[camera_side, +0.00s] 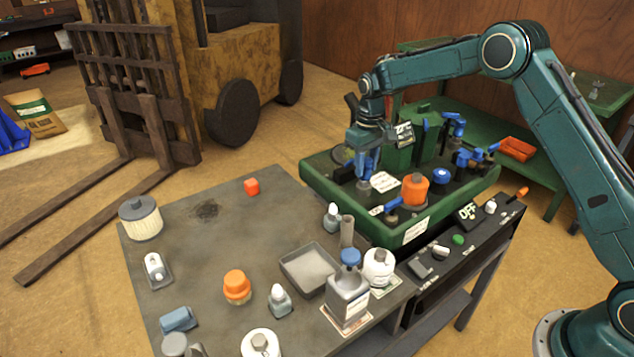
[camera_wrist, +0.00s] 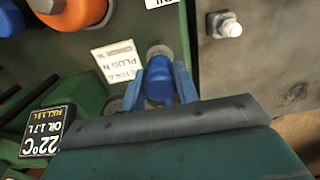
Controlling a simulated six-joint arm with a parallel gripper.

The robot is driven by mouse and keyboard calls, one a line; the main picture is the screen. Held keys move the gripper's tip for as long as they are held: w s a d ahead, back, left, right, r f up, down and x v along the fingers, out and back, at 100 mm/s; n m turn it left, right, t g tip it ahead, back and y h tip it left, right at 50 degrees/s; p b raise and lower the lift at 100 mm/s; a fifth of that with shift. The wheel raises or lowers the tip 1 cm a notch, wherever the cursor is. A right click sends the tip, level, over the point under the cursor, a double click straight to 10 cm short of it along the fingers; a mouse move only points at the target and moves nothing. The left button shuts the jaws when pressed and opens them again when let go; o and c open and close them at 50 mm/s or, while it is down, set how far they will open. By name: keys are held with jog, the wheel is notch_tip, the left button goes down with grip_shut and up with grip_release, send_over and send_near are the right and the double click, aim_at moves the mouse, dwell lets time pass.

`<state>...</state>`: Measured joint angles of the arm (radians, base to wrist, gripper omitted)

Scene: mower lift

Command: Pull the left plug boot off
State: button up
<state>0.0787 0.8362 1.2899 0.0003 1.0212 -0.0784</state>
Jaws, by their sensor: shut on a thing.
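My gripper (camera_side: 366,172) points down over the left side of the green mower deck (camera_side: 335,208) in the side view. In the wrist view its two blue fingers (camera_wrist: 160,78) are closed on either side of a blue plug boot (camera_wrist: 158,88), which sits between them. A rounded grey-blue end shows just beyond the boot. A white label (camera_wrist: 117,62) lies beside it on the deck. In the side view the fingers hide most of the boot, and I cannot tell whether it is still seated.
An orange cap (camera_side: 414,189) and a blue knob (camera_side: 440,176) stand right of my gripper. Several blue fittings (camera_side: 464,157) rise behind. The grey table (camera_side: 205,260) holds bottles and a shallow tray (camera_side: 309,270).

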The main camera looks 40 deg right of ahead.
jog(key=shift+w+r, duration=0.85)
jog(key=shift+r, duration=0.1)
jog(key=shift+w+r, duration=0.7)
jog(key=shift+w, duration=0.35)
